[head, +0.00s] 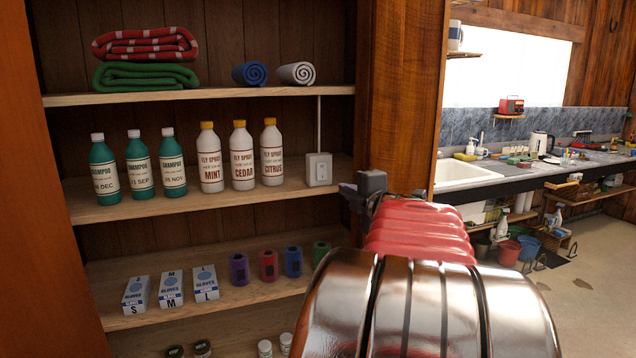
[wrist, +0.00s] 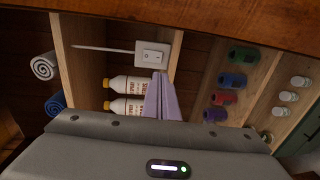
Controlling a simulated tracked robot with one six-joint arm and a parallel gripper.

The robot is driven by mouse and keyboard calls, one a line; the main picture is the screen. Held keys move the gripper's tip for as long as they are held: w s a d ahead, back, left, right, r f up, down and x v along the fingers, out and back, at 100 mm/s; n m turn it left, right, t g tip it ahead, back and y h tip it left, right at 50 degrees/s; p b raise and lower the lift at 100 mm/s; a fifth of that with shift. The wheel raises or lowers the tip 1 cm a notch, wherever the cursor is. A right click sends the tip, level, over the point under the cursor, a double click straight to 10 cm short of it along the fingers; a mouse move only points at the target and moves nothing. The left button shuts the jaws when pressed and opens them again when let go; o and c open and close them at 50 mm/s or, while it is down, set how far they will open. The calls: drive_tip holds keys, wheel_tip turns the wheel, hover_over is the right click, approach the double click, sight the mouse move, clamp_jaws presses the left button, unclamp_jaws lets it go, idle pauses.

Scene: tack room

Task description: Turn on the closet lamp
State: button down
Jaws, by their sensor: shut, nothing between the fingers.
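A white switch box (head: 319,168) stands on the middle shelf of the closet, at its right end beside the fly spray bottles. A thin pale cable runs up from it to the shelf above. In the wrist view, which is turned sideways, the switch box (wrist: 152,53) shows its rocker face just beyond my fingertips. My gripper (head: 348,190) is shut and empty, a little to the right of the box in the head view; its pale purple fingers (wrist: 161,84) point towards the box. Contact between them does not show. The lamp itself is not in view.
White fly spray bottles (head: 242,156) and green shampoo bottles (head: 138,164) share the shelf. Folded blankets (head: 146,60) lie above; glove boxes (head: 171,288) and coloured rolls (head: 268,265) lie below. A wooden closet post (head: 398,90) stands close by my gripper. A sink counter (head: 500,182) is at right.

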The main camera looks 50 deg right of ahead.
sight(321, 180)
drive_tip(key=shift+x, duration=7)
drive_tip(key=shift+w, duration=0.15)
drive_tip(key=shift+f, duration=0.1)
drive_tip(key=shift+s+a, duration=0.4)
drive_tip(key=shift+s, duration=0.15)
drive_tip(key=s+a+f, duration=0.1)
drive_tip(key=s+a, duration=0.5)
drive_tip(key=s, duration=0.4)
drive_tip(key=shift+s+f, duration=0.35)
drive_tip(key=shift+s, duration=0.05)
drive_tip(key=shift+a, duration=0.1)
